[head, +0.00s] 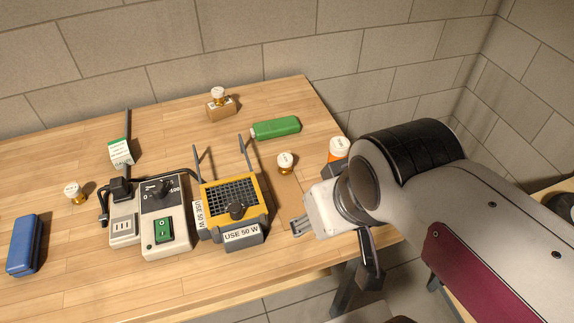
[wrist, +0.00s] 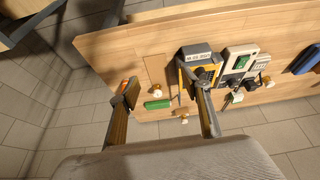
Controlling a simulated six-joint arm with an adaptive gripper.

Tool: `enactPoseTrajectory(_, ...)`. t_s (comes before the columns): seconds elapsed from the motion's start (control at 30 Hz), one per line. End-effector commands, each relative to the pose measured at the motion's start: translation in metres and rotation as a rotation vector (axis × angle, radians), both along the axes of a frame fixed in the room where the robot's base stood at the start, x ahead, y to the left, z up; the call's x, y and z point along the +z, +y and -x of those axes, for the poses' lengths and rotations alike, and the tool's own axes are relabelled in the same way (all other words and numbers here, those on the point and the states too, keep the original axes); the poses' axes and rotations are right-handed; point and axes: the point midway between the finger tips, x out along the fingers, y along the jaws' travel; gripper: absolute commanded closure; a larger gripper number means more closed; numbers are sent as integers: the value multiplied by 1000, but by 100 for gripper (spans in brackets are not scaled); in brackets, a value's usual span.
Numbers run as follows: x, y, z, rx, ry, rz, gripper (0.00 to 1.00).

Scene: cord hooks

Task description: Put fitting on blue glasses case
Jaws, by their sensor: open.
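A blue glasses case (head: 25,245) lies at the table's left end; it also shows at the right edge of the wrist view (wrist: 306,60). Three small fittings with pale tops and brass-coloured parts are visible: one near the blue case (head: 75,192), one right of the yellow-framed device (head: 285,162), and one on a brown box at the back (head: 218,94). My gripper (head: 299,227) is open and empty at the right side of the table. In the wrist view, its fingers (wrist: 163,98) stand apart, with a fitting (wrist: 157,90) seen between them in the distance.
The yellow-framed device (head: 236,195) with upright prongs stands mid-table, beside a grey switch box (head: 165,220) and a socket block (head: 123,228). The back left is mostly clear.

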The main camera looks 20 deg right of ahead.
Motion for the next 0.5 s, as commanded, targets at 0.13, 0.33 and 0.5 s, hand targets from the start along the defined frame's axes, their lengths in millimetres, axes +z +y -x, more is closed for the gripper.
enactPoseTrajectory(0.13, -15, 6, -5, 36, 72, 12, 52)
enactPoseTrajectory(0.33, -34, 5, -14, 99, 159, 77, 52)
enactPoseTrajectory(0.5, -48, 0, -25, 176, 221, 157, 52)
